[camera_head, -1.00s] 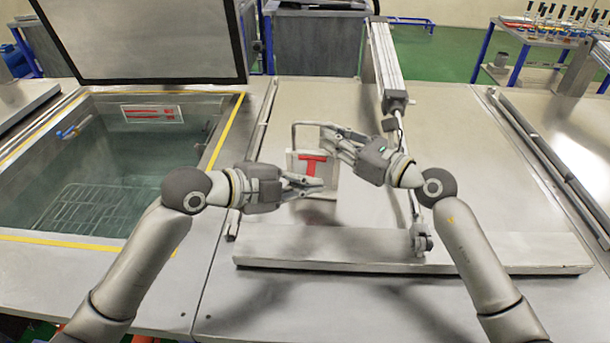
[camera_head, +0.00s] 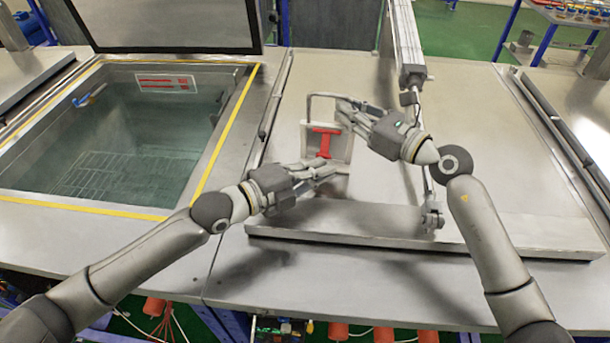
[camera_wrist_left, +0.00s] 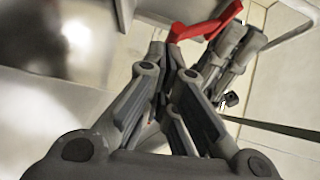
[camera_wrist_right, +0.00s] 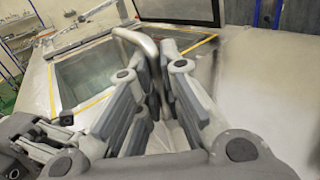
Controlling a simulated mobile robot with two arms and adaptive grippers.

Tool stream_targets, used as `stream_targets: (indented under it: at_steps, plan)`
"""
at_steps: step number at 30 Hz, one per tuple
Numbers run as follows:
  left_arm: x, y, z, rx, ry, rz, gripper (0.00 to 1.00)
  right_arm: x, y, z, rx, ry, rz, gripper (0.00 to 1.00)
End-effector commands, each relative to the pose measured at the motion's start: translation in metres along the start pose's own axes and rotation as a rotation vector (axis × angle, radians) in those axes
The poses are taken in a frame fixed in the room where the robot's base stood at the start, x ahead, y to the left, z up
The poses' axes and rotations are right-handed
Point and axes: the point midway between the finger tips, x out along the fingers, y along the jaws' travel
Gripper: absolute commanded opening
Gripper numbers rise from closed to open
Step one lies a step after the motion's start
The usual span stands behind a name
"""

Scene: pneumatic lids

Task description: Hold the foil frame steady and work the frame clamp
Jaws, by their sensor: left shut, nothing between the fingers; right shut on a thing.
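The foil frame (camera_head: 343,148) is a pale, flat, square piece with a grey bent-tube handle (camera_head: 321,95) at its top. The red frame clamp (camera_head: 324,141) is T-shaped and sits on its face. My right gripper (camera_head: 344,107) is shut on the tube handle, which also shows between the fingers in the right wrist view (camera_wrist_right: 137,40). My left gripper (camera_head: 334,168) is shut and empty at the frame's lower part, just below the clamp. In the left wrist view the clamp (camera_wrist_left: 208,27) is close beyond the fingertips; I cannot tell whether they touch.
An open tank (camera_head: 110,130) with a yellow-marked rim and a grid inside lies at the left, its lid (camera_head: 165,25) raised. A flat metal lid (camera_head: 480,165) with a pneumatic cylinder (camera_head: 405,40) lies under and right of my grippers. Its front bar (camera_head: 350,222) is close below my left gripper.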

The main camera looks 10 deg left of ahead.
Motion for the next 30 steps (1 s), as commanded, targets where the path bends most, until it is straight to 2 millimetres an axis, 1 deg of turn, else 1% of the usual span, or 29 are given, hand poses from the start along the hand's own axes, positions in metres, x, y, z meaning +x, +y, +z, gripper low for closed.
stream_targets:
  at_steps: [5, 8, 10, 18, 21, 25, 30]
  plan:
    - [-0.015, 0.003, -0.015, -0.001, 0.002, 0.002, 0.00, 0.000, 0.000, 0.001, 0.000, -0.002, 0.000, 0.00]
    - [-0.029, 0.004, -0.029, 0.000, 0.002, 0.003, 0.00, 0.000, 0.000, 0.001, 0.000, -0.002, 0.000, 0.00]
    - [-0.043, 0.005, -0.025, 0.005, -0.003, 0.006, 0.00, 0.000, 0.000, 0.001, 0.000, -0.002, -0.001, 0.00]
    - [-0.089, 0.007, -0.025, 0.003, -0.002, 0.006, 0.00, 0.000, 0.000, 0.001, 0.000, -0.002, -0.001, 0.00]
    - [-0.103, 0.007, -0.026, 0.002, 0.000, 0.005, 0.00, 0.000, 0.000, 0.001, 0.000, -0.002, -0.001, 0.00]
    - [-0.117, 0.007, -0.025, 0.001, -0.002, 0.004, 0.00, 0.000, 0.000, 0.001, 0.000, -0.002, -0.001, 0.00]
    - [-0.125, 0.007, -0.025, 0.001, -0.001, 0.002, 0.00, 0.000, 0.000, 0.001, 0.000, -0.002, -0.001, 0.00]
